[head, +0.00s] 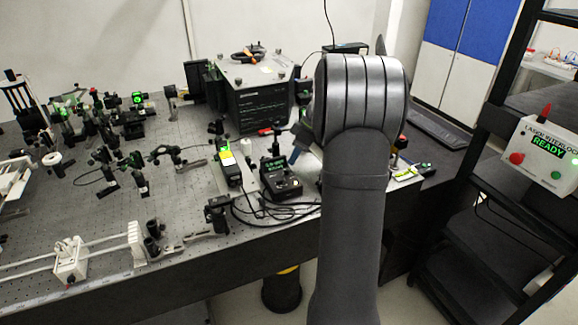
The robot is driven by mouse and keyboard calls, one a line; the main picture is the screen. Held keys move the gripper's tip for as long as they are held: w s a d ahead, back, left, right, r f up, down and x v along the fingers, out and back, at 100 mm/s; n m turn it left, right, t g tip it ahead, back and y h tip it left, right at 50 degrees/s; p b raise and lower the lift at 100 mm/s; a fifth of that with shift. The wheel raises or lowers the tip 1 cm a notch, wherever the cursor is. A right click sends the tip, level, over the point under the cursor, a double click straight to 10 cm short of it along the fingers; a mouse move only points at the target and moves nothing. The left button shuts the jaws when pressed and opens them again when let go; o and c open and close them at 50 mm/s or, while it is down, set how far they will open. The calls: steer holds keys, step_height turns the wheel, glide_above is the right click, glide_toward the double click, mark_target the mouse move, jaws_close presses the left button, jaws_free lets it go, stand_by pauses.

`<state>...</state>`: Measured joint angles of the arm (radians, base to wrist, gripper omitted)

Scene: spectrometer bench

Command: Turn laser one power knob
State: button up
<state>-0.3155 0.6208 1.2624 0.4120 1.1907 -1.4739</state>
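A small black controller box (281,187) with a lit green display (273,164) sits on the optical bench, left of my arm. Small dark knobs show on its top, too small to read their labels or settings. A laser module (231,170) with a yellow label and a bright green patch lies just left of it. I cannot tell which laser is number one. My arm stands in front at the right. Part of what seems to be my gripper (304,150) shows beside the arm, right of and behind the controller; the rest is hidden, so its fingers cannot be judged.
Black cables (262,214) loop around the controller. A large black box (250,92) with an orange-handled tool on top stands behind. Optics mounts crowd the bench's left (110,160). A white interlock box (545,155) reading READY hangs on the black rack at right.

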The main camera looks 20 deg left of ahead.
mark_target(287, 169)
steer(key=x, duration=0.6)
jaws_close()
